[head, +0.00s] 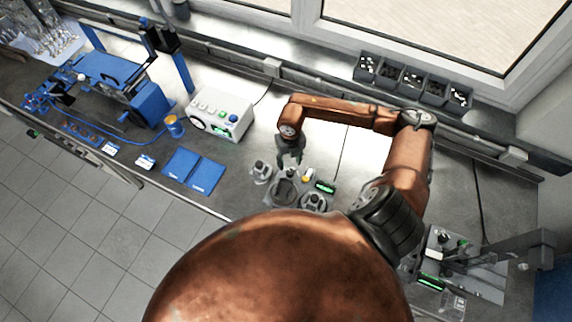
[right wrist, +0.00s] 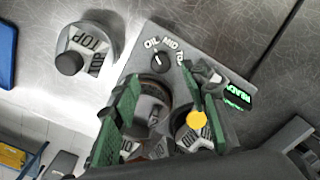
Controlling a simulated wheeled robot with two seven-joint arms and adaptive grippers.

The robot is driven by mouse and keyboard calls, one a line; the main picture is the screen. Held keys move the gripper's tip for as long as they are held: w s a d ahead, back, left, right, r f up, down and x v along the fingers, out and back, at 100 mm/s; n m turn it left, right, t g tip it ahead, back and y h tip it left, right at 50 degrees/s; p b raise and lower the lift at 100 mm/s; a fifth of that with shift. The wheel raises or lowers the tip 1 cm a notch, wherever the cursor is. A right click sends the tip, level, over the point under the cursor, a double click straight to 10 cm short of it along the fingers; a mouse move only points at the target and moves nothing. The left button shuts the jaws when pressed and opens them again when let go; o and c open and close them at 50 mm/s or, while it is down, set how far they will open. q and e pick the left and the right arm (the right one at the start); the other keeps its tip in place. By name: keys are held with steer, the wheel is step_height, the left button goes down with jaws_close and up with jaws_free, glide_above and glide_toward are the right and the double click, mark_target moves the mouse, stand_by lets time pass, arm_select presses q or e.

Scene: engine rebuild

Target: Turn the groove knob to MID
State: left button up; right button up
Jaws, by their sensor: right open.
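The groove knob (right wrist: 157,62) is a small dark knob on a grey plate in the right wrist view, with OIL, MID and a partly hidden TOP lettered around it. Its pointer setting is too small to read surely. My right gripper (right wrist: 163,84) is open, its green-padded fingers spread either side of a round dark fixture (right wrist: 152,98), with the knob just beyond the fingertips. Nothing shows between the pads in their grip. In the head view my right gripper (head: 290,160) points down over this fixture. My left gripper is not in view.
A green READY display (right wrist: 232,92) and a yellow button (right wrist: 197,118) sit beside the right finger. A round stand marked TOP (right wrist: 88,50) stands to the left. In the head view, a white control box (head: 220,114) and blue mats (head: 193,171) lie to the left; parts bins (head: 413,80) line the back.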

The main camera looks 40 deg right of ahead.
mark_target(290, 172)
step_height(290, 172, down, 6)
steer(key=shift+a+r+p, duration=0.1)
steer(key=shift+p, duration=0.65)
steer(key=shift+s+f, duration=0.1)
steer(key=shift+f, duration=0.25)
steer(key=shift+s+f, duration=0.1)
steer(key=shift+s, duration=0.05)
steer(key=shift+c, duration=1)
steer(key=c, duration=0.7)
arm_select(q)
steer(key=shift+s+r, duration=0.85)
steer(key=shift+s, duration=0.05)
arm_select(e)
jaws_close()
